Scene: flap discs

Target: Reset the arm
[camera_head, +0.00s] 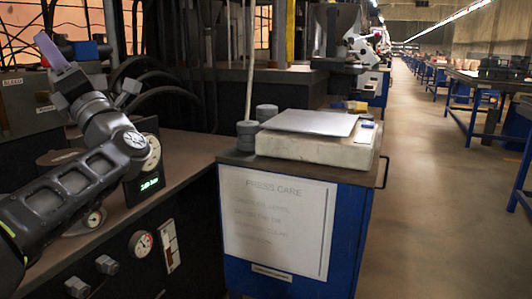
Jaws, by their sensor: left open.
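My left arm comes in from the left, over a dark machine bench (190,160). My left gripper (88,86) is raised above the bench's left end and is open, with nothing clearly held. A flat purple-grey piece (52,50) shows at its upper left; I cannot tell whether it is part of the gripper. The forearm and wrist cover part of a round gauge and a black panel with a green display (150,184). My right gripper is not in view.
A blue cart (345,240) with a "PRESS CARE" sign (278,228) stands in the middle. It bears a pale scale-like box (315,150) with a grey plate (310,122) and grey round stacks (247,130). An open aisle (430,190) runs along blue-legged tables (475,130) at right.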

